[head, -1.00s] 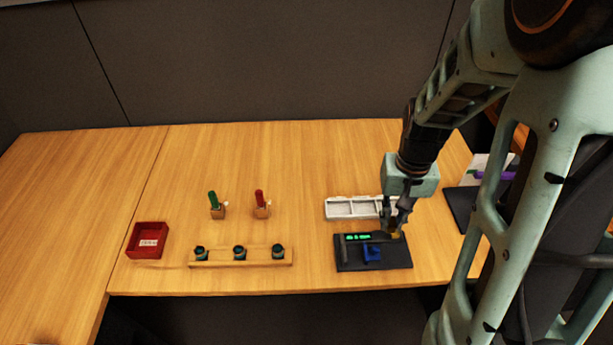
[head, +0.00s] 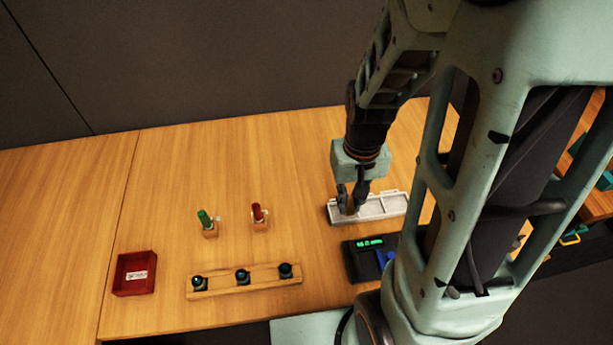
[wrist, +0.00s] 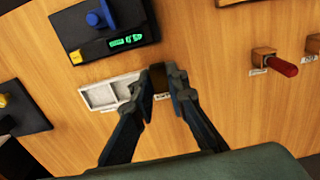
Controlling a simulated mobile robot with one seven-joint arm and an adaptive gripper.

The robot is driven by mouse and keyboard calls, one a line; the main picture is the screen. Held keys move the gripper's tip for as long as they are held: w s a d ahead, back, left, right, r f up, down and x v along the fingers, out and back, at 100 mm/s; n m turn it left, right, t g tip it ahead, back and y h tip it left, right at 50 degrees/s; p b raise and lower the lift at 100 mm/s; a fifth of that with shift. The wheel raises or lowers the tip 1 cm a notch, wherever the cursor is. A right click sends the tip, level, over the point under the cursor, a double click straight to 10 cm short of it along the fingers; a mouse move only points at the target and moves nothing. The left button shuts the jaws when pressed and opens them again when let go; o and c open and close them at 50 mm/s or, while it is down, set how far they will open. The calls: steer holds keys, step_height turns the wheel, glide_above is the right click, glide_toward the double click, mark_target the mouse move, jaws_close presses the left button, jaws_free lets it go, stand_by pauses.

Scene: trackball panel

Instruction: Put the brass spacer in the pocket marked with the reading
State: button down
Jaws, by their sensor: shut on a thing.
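My gripper (head: 351,211) is shut on the brass spacer, which is mostly hidden between the fingers. In the wrist view my gripper (wrist: 160,78) holds a dark, shadowed piece at the end of the white pocket tray (wrist: 85,101). In the head view the fingertips are over the left end of the white tray (head: 382,208); I cannot tell whether the spacer is inside that pocket or above it. The other visible pockets look empty. The black trackball panel (head: 358,262) has a green lit reading (wrist: 126,41), too small to read surely, and a blue part (wrist: 100,15).
A small yellow spot (wrist: 75,57) is at the panel's corner. To the left are a wooden rack (head: 215,285) with dark round pieces, green (head: 204,217) and red (head: 257,212) handles in wooden blocks, and a red box (head: 135,286). Open table lies between.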

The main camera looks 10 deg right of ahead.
steer(key=shift+w+a+f, duration=0.2)
steer(key=shift+w+a, duration=0.05)
steer(key=shift+w, duration=0.1)
steer(key=w+a+f+b, duration=0.1)
steer(key=w+f+b, duration=0.25)
steer(key=w, duration=0.35)
steer(key=b, duration=0.3)
glide_above(321, 193)
steer(key=s, duration=0.1)
step_height(321, 193, down, 5)
steer(key=shift+d+f, duration=0.1)
steer(key=shift+d, duration=0.05)
steer(key=shift+w+f+b, duration=0.3)
steer(key=shift+f, duration=0.2)
steer(key=shift+w+f+b, duration=0.15)
steer(key=shift+f+b, duration=0.9)
steer(key=shift+f, duration=0.45)
steer(key=shift+f, duration=0.2)
steer(key=c, duration=1.9)
jaws_free()
